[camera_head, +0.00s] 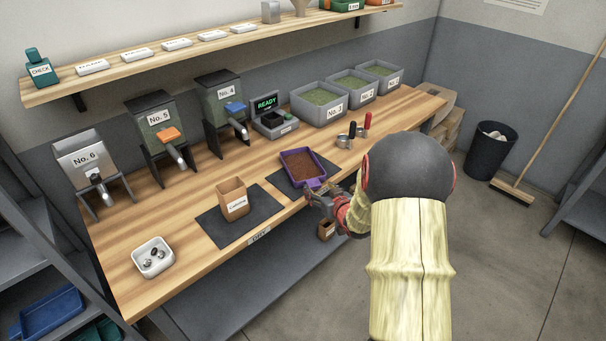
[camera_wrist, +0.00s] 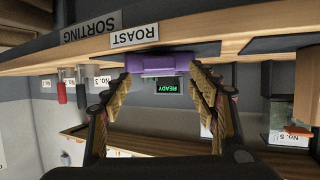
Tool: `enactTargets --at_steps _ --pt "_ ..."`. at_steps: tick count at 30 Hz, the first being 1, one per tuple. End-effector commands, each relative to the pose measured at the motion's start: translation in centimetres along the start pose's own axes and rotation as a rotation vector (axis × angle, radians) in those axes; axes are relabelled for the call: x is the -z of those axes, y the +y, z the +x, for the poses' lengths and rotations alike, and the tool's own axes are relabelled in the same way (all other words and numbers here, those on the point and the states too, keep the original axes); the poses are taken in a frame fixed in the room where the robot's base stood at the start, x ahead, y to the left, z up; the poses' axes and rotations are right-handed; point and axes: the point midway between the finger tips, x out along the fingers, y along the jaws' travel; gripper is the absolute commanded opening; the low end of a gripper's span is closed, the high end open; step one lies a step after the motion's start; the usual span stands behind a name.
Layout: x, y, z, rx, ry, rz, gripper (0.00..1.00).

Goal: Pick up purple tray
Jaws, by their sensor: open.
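The purple tray (camera_head: 320,158) lies on a dark mat (camera_head: 284,182) on the wooden bench and holds brown granular material. My gripper (camera_head: 318,197) is at the bench's front edge, just in front of the tray's near end. In the wrist view, which shows the scene upside down, the purple tray (camera_wrist: 162,62) shows end-on with a handle-like lip. My gripper (camera_wrist: 160,82) is open there, its fingertips on either side of the tray's near end. I cannot tell whether the fingers touch the tray.
A box labelled Colombia (camera_head: 233,200) stands on a second dark mat to the left. A white bowl (camera_head: 153,257) holds small items. Red and black handled tools (camera_head: 366,124) are behind right. A READY machine (camera_head: 272,118) and grey bins (camera_head: 320,103) stand at the back.

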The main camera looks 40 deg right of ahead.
Motion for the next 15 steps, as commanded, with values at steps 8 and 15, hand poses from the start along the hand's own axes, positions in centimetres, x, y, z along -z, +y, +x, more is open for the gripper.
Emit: enactTargets --at_steps 8,15 --pt "-0.6 0.0 3.8 0.0 0.0 -0.001 0.59" --pt "-0.3 0.1 5.1 -0.002 -0.001 -0.001 0.59"
